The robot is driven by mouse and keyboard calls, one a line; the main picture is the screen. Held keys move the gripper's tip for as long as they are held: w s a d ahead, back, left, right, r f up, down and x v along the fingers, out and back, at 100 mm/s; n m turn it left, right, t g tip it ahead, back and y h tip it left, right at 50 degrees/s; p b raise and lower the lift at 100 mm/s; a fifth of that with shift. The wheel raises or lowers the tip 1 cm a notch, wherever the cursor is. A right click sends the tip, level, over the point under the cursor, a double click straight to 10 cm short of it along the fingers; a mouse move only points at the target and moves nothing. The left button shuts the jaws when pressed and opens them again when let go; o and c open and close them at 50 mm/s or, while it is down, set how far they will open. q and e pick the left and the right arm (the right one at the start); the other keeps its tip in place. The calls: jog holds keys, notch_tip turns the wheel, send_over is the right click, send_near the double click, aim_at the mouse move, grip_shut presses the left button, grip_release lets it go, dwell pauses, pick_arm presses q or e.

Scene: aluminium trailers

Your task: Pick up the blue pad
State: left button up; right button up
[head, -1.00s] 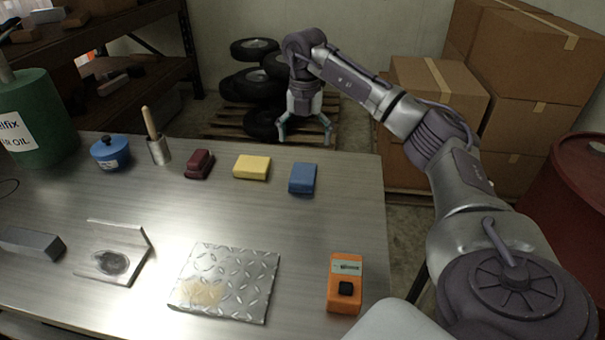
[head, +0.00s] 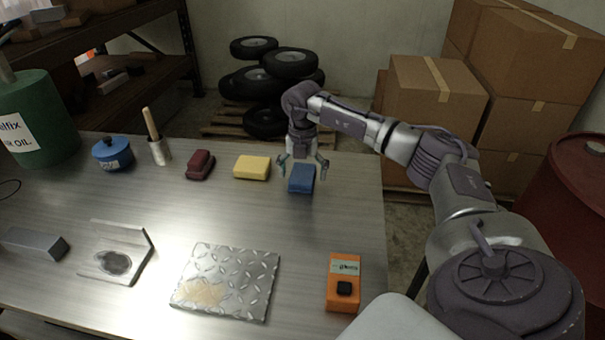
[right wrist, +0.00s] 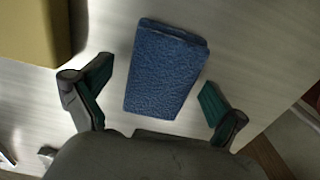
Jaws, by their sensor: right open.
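The blue pad (head: 302,180) lies flat on the metal table near its far right edge. In the right wrist view the blue pad (right wrist: 165,68) sits between and beyond the fingertips, with a gap on both sides. My right gripper (head: 303,172) is open and empty, lowered over the pad with one finger to each side. In the right wrist view the right gripper (right wrist: 155,92) shows its teal finger pads apart. My left gripper is not in view.
A yellow pad (head: 252,167) lies close to the left of the blue pad, and a dark red block (head: 200,164) further left. A tread plate (head: 228,282) and an orange device (head: 344,283) lie nearer. The table between is clear.

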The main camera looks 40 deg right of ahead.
aim_at(302, 172)
jog(key=c, duration=1.1)
jog(key=shift+c, duration=0.2)
jog(key=shift+r, duration=0.1)
jog(key=shift+r, duration=0.45)
notch_tip(302, 172, up, 3)
jog(key=shift+w+f+b, duration=0.1)
jog(key=shift+f+b, duration=0.05)
jog(key=shift+b, duration=0.25)
jog(key=s+a+r+b, duration=0.1)
jog(key=s+r+b, duration=0.1)
jog(key=s+r, duration=0.5)
jog(key=s, duration=0.4)
jog(key=shift+s+a+r, duration=0.15)
jog(key=shift+s+a, duration=0.2)
jog(key=shift+s, duration=0.05)
